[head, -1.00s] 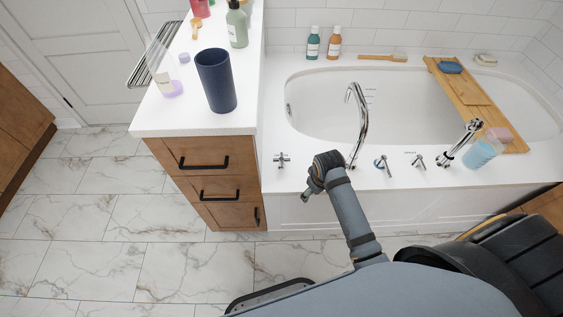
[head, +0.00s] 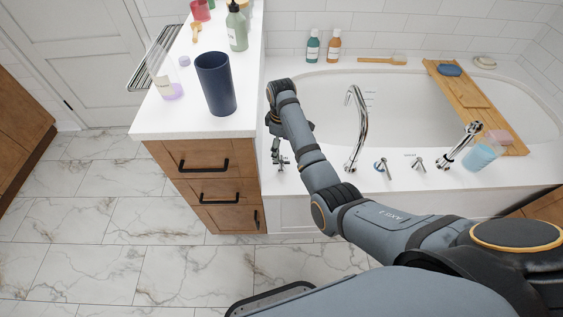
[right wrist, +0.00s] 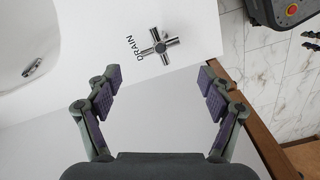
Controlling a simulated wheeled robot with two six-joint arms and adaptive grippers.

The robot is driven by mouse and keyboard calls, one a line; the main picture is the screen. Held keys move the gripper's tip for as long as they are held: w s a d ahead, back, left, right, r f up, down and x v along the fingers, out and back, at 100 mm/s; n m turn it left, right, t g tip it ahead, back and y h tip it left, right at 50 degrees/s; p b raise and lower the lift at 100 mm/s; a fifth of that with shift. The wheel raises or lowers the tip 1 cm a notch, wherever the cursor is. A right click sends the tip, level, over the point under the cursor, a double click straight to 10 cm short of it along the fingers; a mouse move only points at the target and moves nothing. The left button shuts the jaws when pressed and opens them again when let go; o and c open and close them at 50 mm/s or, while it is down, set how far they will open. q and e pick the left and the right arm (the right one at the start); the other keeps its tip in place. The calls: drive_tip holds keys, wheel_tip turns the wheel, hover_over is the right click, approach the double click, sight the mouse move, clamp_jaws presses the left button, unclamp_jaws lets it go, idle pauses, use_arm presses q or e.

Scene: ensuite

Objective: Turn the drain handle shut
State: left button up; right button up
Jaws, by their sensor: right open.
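The drain handle (head: 281,161) is a small chrome cross-shaped handle on the white tub deck, at the left end of the tub's front rim. In the right wrist view the drain handle (right wrist: 159,46) stands beside the printed word DRAIN. My right gripper (head: 276,146) is above and close to the handle in the head view, partly hidden by my own wrist. In the right wrist view my right gripper (right wrist: 160,76) is open and empty. The handle appears just beyond the gap between its fingertips, apart from both fingers. My left gripper is not in view.
The white counter (head: 190,120) with a dark blue cup (head: 215,84) stands close left of my right gripper. The curved chrome spout (head: 357,125) and other taps (head: 416,162) stand to the right. A wooden bath tray (head: 466,88) crosses the tub.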

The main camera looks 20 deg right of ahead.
sight(281, 162)
wheel_tip(281, 162, down, 9)
drive_tip(key=shift+r+b, duration=0.2)
drive_tip(key=shift+b, duration=0.7)
drive_tip(key=shift+f, duration=0.5)
drive_tip(key=c, duration=1.1)
drive_tip(key=shift+r+m+p, duration=0.2)
drive_tip(key=shift+m+p, duration=0.2)
drive_tip(key=shift+p, duration=0.1)
drive_tip(key=shift+c, duration=0.2)
drive_tip(key=shift+m+p, duration=1.35)
drive_tip(key=shift+m, duration=0.15)
drive_tip(key=shift+m+p, duration=0.5)
drive_tip(key=shift+m, duration=0.5)
drive_tip(key=shift+m+p, duration=0.4)
drive_tip(key=shift+m, duration=0.5)
drive_tip(key=m+p, duration=0.1)
drive_tip(key=m, duration=0.4)
drive_tip(key=shift+f, duration=0.1)
use_arm(q)
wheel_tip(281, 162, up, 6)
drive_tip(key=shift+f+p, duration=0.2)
drive_tip(key=shift+p, duration=0.35)
use_arm(e)
drive_tip(key=m, duration=0.5)
drive_tip(key=shift+m, duration=0.4)
